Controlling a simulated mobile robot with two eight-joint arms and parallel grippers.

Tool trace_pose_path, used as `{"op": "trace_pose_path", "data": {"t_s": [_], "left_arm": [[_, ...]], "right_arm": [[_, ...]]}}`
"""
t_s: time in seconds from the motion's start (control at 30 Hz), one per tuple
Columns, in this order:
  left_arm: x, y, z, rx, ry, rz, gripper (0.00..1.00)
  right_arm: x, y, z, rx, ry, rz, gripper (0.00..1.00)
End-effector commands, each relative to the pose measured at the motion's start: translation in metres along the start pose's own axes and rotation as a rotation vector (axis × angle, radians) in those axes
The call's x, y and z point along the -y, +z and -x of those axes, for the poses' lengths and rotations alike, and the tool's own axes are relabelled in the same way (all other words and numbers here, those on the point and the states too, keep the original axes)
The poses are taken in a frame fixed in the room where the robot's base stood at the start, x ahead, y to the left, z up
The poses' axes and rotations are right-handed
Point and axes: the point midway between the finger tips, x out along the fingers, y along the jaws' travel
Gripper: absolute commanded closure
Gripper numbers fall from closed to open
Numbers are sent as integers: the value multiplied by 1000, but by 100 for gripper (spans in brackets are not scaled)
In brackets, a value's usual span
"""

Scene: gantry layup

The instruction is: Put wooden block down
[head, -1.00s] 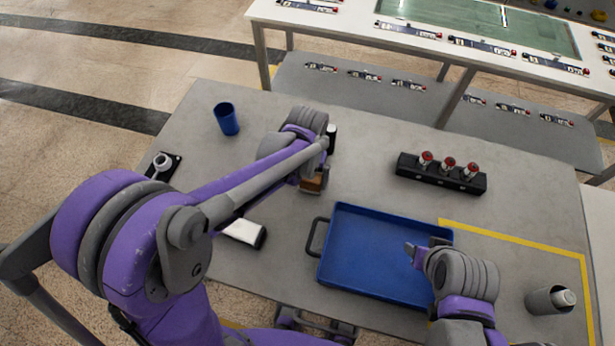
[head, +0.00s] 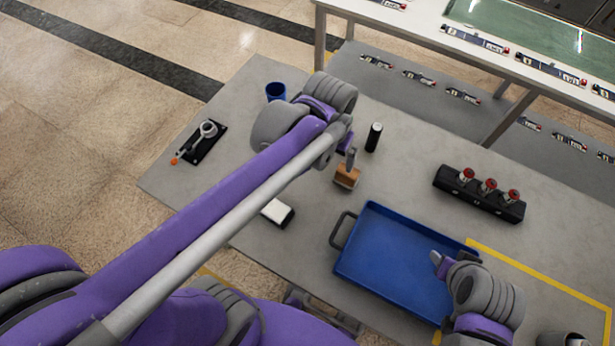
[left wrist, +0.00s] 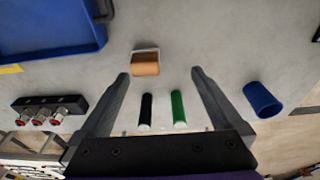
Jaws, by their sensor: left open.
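The wooden block (head: 346,177) stands on the grey table, left of the blue tray. In the left wrist view the block (left wrist: 145,63) has a pale edge and lies just beyond the fingertips, nearer the left-hand finger. My left gripper (left wrist: 160,76) is open, with nothing between its fingers. In the head view one finger of my left gripper (head: 349,158) shows just above the block, and the rest is hidden by the arm. My right gripper (head: 439,263) is over the tray's right side; its finger opening is not clear.
The blue tray (head: 385,212) has a handle towards the block. A black cylinder (head: 374,137) stands behind the block; a green cylinder (left wrist: 178,108) shows beside it. A blue cup (head: 276,91), a black holder with red-topped parts (head: 450,182) and a white-and-black item (head: 278,212) are also on the table.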

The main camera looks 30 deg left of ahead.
Motion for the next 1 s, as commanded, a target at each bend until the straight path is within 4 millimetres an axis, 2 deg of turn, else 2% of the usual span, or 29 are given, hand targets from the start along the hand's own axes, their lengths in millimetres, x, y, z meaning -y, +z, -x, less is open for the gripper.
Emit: {"op": "trace_pose_path", "data": {"t_s": [0.03,0.2,0.3,0.4,1.0], "left_arm": [[8,20,0,-43,0,7,0],[26,65,-9,-191,-6,16,0],[32,84,-16,-255,-13,18,0],[36,95,-22,-296,-18,19,0],[37,99,-24,-316,-20,18,0]], "right_arm": [[0,0,0,0,0,0,50],[0,0,0,0,0,0,50],[0,0,0,0,0,0,50],[0,0,0,0,0,0,50],[0,0,0,0,0,0,50]]}}
